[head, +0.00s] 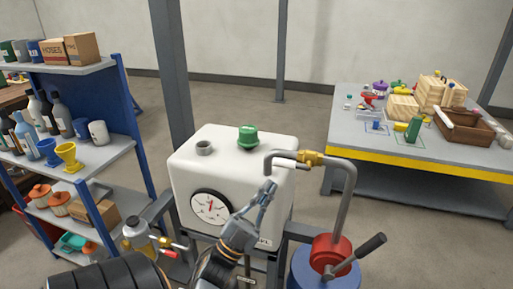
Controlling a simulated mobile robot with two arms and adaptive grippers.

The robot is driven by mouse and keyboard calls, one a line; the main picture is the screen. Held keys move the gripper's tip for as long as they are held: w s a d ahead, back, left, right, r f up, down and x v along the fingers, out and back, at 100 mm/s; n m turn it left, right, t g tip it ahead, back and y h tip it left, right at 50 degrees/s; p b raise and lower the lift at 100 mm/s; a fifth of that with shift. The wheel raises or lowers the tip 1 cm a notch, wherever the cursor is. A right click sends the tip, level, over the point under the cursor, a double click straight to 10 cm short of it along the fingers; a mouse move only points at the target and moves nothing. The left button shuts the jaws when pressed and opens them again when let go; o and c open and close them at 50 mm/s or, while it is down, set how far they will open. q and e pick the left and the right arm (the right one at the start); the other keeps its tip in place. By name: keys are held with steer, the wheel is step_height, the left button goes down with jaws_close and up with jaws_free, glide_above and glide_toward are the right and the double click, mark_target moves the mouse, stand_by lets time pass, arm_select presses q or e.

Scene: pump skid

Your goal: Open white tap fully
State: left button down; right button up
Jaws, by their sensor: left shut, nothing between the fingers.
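The white tap is a white lever (285,163) on a brass valve body (312,158). The valve sits on the grey bent pipe that rises above the blue drum with the red cap. The lever points left from the valve, roughly along the pipe's top run. My left gripper (268,188) is shut and empty, in front of the white tank, with its fingertips just below and left of the lever's end. I cannot tell whether they touch it. My right gripper is not in view.
The white tank (215,160) has a green cap (248,137) and a gauge (210,207). A blue drum (315,272) with a red cap (330,252) and dark crank handle (362,254) stands at the right. A brass tap with red handles (165,242) is at lower left. Shelves and a workbench flank the skid.

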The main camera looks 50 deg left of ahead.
arm_select(q)
steer(key=v, duration=0.5)
steer(key=shift+s+f, duration=0.2)
stand_by(0.3)
